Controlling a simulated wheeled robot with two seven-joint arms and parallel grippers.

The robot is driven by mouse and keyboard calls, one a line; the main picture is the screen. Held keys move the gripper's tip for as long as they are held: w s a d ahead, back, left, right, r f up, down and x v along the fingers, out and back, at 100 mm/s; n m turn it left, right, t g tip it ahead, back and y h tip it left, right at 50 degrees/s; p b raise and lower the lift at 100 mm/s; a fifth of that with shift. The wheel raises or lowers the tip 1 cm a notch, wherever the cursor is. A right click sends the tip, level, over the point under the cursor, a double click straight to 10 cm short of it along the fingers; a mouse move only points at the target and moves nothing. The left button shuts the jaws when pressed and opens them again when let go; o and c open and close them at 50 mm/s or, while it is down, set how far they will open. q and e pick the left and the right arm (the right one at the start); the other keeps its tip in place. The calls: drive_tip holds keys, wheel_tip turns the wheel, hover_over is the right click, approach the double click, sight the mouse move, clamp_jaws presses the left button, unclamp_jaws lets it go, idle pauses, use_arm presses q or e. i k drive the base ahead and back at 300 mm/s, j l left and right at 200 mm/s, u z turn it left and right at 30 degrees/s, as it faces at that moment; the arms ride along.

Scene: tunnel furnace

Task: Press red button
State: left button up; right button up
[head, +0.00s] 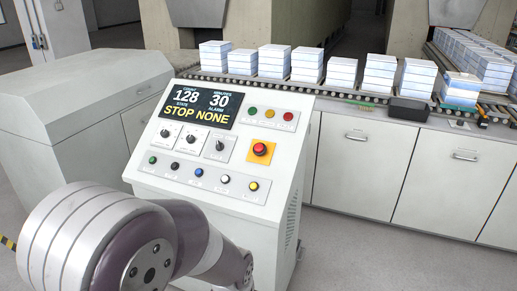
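The red button (260,149) is a round knob on a yellow-orange square plate, on the right part of the sloped white control panel (262,190). Its top is in clear view and nothing touches it. An arm of mine fills the lower left of the head view, in front of the panel's lower left side. Neither gripper's fingers can be seen.
The panel's display (200,106) reads STOP NONE, 128 and 30. Small coloured lamps (270,114), rotary switches and a row of small buttons (199,173) surround the red button. Behind, a roller conveyor (275,83) carries several stacked white-blue blocks (307,64). Grey floor (360,262) is free at the right.

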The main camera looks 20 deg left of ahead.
sight(258, 148)
drive_tip(key=i+j, duration=0.1)
drive_tip(key=j, duration=0.4)
drive_tip(key=i+j, duration=0.1)
drive_tip(key=j, duration=0.4)
drive_tip(key=i+j, duration=0.15)
drive_tip(key=j, duration=0.3)
drive_tip(key=i+j, duration=0.1)
drive_tip(key=j, duration=0.4)
